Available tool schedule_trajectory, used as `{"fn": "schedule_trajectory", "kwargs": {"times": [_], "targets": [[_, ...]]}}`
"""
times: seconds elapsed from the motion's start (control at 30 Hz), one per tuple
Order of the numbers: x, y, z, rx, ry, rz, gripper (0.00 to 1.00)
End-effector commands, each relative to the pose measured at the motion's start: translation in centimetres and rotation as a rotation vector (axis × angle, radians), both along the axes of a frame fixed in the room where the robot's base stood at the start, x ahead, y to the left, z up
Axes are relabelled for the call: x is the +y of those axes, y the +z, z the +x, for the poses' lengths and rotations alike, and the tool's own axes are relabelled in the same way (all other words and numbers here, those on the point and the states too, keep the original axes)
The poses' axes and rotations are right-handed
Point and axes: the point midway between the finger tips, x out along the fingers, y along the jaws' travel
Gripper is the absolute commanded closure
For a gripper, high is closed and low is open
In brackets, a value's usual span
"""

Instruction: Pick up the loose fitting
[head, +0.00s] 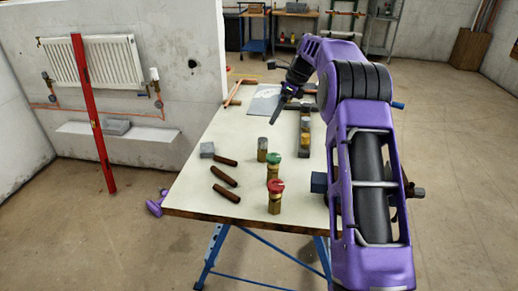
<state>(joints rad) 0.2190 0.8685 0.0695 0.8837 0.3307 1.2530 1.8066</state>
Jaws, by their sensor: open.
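Three upright brass-coloured fittings stand on the workbench top (240,130): one with a grey top (262,150), one with a green cap (274,172) and one with a red cap (275,198) nearest the front edge. Which of them is the loose fitting I cannot tell. A dark strip (304,145) holding grey and yellowish pieces lies to their right. My gripper (275,122) is open and empty, above the far part of the bench. It is beyond the grey-topped fitting and apart from it. My arm comes in from the right and hides part of the bench's right side.
Three brown rods (224,176) and a grey block (207,150) lie on the left of the bench. A dark blue block (319,182) sits by my arm. A radiator (95,62) hangs on the left wall, with a red upright level (92,115) before it. Open floor (460,190) lies right.

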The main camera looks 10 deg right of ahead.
Motion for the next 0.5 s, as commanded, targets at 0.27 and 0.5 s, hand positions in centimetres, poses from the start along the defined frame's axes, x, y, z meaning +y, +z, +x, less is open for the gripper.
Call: {"fn": "schedule_trajectory", "kwargs": {"times": [0.27,0.5], "targets": [[0.9,-3.2,0.4,0.014,-0.008,0.038,0.18],[2.8,-8.0,1.4,0.015,-0.007,0.037,0.18]]}}
